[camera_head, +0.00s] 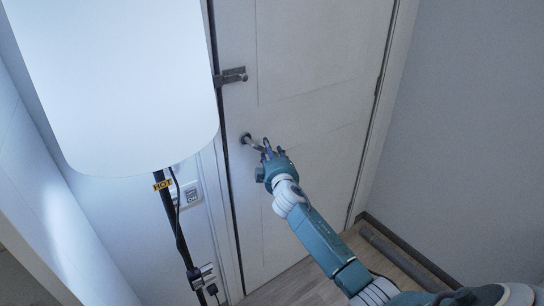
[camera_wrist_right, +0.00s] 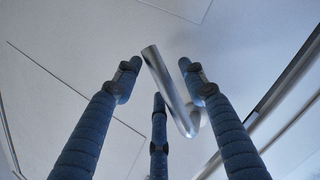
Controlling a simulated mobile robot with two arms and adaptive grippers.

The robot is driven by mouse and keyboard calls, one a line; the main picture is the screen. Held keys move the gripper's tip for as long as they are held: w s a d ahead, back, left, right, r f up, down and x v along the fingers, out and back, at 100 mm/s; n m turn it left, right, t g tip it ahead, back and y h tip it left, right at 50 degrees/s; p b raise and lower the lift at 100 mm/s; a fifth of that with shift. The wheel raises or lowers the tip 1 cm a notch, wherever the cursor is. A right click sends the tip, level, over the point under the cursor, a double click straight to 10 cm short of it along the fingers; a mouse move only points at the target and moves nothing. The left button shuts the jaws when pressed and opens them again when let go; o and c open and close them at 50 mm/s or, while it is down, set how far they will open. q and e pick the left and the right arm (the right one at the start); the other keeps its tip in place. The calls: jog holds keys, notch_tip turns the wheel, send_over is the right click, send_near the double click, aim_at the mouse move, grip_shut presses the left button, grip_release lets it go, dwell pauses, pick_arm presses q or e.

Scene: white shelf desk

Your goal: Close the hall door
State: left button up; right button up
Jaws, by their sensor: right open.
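The white hall door (camera_head: 305,45) stands in its frame in the head view, with a dark line along its left edge. I cannot tell whether it is fully shut. Its metal lever handle (camera_head: 248,140) is on the left side, below a metal latch (camera_head: 231,75). My right gripper (camera_head: 268,150) is open at the free end of the handle. In the right wrist view the silver handle (camera_wrist_right: 168,90) lies between the spread blue fingers of the right gripper (camera_wrist_right: 162,85); I cannot tell whether they touch it. My left gripper is not in view.
A large white lampshade (camera_head: 120,80) on a dark pole with a "HOT" label (camera_head: 162,185) stands close on the left. A wall socket (camera_head: 191,193) is behind it. A grey wall (camera_head: 465,120) closes the right side, with a dark baseboard (camera_head: 410,252) along the wooden floor.

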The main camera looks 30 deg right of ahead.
jog(key=v, duration=1.2)
jog(key=shift+w, duration=0.1)
jog(key=s+a+f+g+y, duration=0.15)
jog(key=s+f, duration=0.35)
jog(key=f, duration=0.8)
jog(key=s+a+f+m+g+y, duration=0.1)
jog(key=s+a+f+g, duration=0.3)
jog(key=f, duration=0.9)
jog(key=s+a+f+g+y, duration=0.1)
jog(key=s+f+g, duration=0.1)
jog(key=s+f, duration=0.8)
jog(key=s+a+f+m+g+y, duration=0.1)
jog(key=s+a+f+g, duration=0.1)
jog(key=s+f, duration=0.65)
jog(key=s+a+f+g+y, duration=0.1)
jog(key=s+a+f+g, duration=0.1)
jog(key=s+f, duration=0.7)
jog(key=s+a+f+m+g, duration=0.1)
jog(key=s+a+f, duration=0.1)
jog(key=s, duration=0.8)
jog(key=s+a+f+g, duration=0.2)
jog(key=s+f, duration=0.3)
jog(key=s, duration=0.4)
jog(key=shift+s+f+m, duration=0.25)
jog(key=shift+s+m, duration=0.15)
